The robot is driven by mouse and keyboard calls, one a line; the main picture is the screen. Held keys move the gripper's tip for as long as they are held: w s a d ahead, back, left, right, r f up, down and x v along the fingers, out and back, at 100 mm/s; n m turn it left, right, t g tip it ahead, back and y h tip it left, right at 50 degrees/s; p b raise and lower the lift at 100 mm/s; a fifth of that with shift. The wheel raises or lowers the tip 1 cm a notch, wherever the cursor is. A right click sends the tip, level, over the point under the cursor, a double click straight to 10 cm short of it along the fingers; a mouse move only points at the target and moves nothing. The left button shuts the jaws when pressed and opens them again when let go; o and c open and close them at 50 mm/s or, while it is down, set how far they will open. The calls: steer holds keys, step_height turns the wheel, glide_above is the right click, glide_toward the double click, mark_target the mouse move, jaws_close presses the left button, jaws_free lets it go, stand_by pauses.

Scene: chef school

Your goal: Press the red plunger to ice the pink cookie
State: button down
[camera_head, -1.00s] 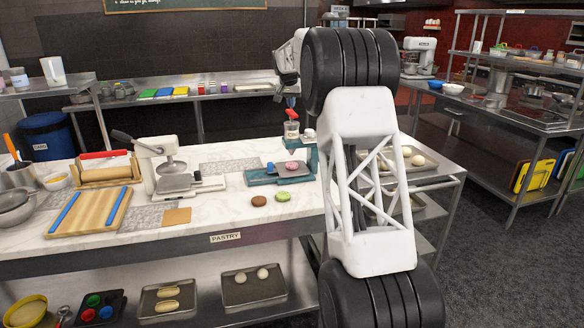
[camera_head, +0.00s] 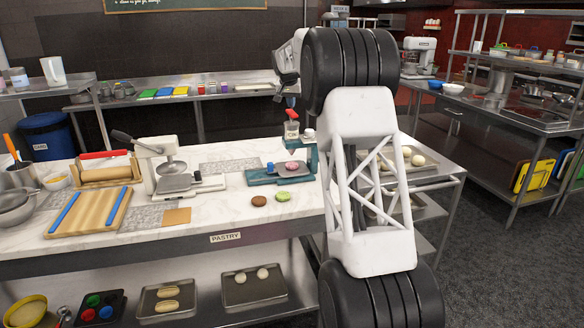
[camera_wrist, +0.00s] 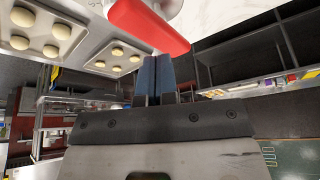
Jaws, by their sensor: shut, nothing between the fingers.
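The red plunger (camera_head: 292,114) tops a clear cylinder on the teal icing press (camera_head: 263,178) in the head view. The pink cookie (camera_head: 291,166) lies on the press under the cylinder. In the wrist view the red plunger handle (camera_wrist: 148,25) fills the top middle, close beyond my fingertips. My gripper (camera_wrist: 158,62) is shut and empty. In the head view my gripper (camera_head: 277,98) is above and just left of the plunger, partly hidden by my arm. I cannot tell whether it touches the plunger.
A brown cookie (camera_head: 259,201) and a green cookie (camera_head: 283,196) lie on the marble counter in front of the press. A white press with a lever (camera_head: 176,180) stands to the left. A wooden board (camera_head: 88,212) lies further left. Trays of dough balls (camera_wrist: 50,28) show in the wrist view.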

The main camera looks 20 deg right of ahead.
mark_target(292, 112)
steer(key=shift+f, duration=2.05)
steer(key=shift+r, duration=0.1)
stand_by(0.4)
steer(key=shift+r, duration=1.9)
steer(key=shift+r, duration=0.2)
steer(key=shift+r, duration=2.85)
